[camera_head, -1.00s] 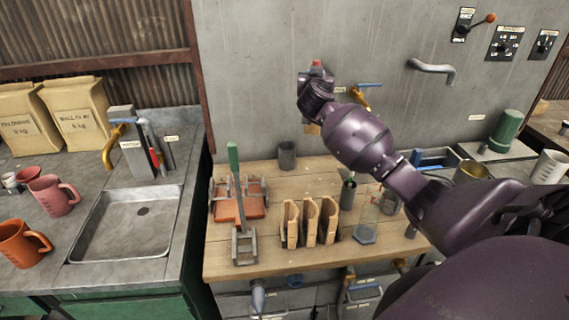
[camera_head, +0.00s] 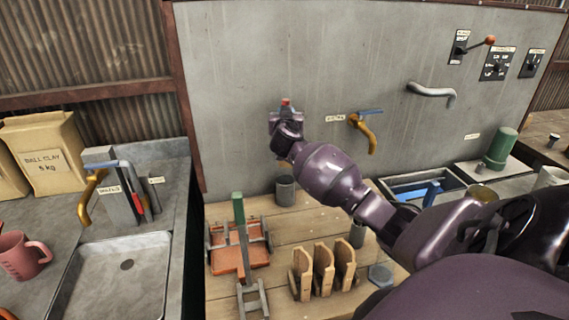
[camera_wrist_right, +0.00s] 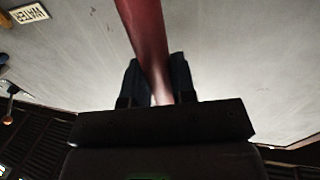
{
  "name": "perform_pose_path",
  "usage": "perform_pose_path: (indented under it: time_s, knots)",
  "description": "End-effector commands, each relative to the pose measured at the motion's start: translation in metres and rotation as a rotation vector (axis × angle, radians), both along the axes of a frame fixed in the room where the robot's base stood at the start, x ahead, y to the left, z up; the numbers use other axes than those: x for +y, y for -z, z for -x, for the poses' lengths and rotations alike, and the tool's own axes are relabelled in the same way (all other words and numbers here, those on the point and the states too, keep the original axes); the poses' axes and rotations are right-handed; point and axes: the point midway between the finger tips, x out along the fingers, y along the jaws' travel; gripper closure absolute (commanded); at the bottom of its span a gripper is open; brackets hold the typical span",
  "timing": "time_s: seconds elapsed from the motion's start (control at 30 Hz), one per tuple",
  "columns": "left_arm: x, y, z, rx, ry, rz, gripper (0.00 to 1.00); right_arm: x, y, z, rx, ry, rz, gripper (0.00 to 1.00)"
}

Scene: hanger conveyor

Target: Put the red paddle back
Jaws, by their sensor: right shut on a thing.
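My right gripper (camera_head: 283,120) is raised in front of the grey wall, left of the brass tap. A small red tip (camera_head: 285,101) shows just above it in the head view. In the right wrist view the right gripper (camera_wrist_right: 157,85) is shut on the red paddle (camera_wrist_right: 146,35), whose dark red, narrow length runs up out of the frame. The paddle's far end is out of that view, and my wrist hides most of it in the head view. My left gripper is not in view.
A grey holder (camera_head: 108,190) with upright tools, one red (camera_head: 139,203), stands behind the sink (camera_head: 112,275). The wooden bench (camera_head: 305,228) holds a red press-like tool (camera_head: 236,258), wooden slotted pieces (camera_head: 323,268) and a dark cup (camera_head: 286,190). A brass tap (camera_head: 366,130) juts from the wall.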

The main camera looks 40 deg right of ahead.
Motion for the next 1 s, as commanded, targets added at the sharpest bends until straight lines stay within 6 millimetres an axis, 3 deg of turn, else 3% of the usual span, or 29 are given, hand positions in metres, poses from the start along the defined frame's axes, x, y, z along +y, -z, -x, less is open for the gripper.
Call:
perform_pose_path:
  time_s: [0.1,0.4,0.73,1.0]
  knots:
    - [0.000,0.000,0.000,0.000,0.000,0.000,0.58,0.000,0.028,0.000,0.004,0.001,-0.002,0.99]
    - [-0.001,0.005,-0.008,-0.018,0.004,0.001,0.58,0.000,0.088,0.000,0.001,0.001,-0.001,0.99]
    - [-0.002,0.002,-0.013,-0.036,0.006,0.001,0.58,0.000,0.109,0.000,0.000,0.001,0.000,0.99]
    - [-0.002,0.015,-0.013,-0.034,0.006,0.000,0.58,0.000,0.144,0.000,0.001,0.000,0.001,0.99]
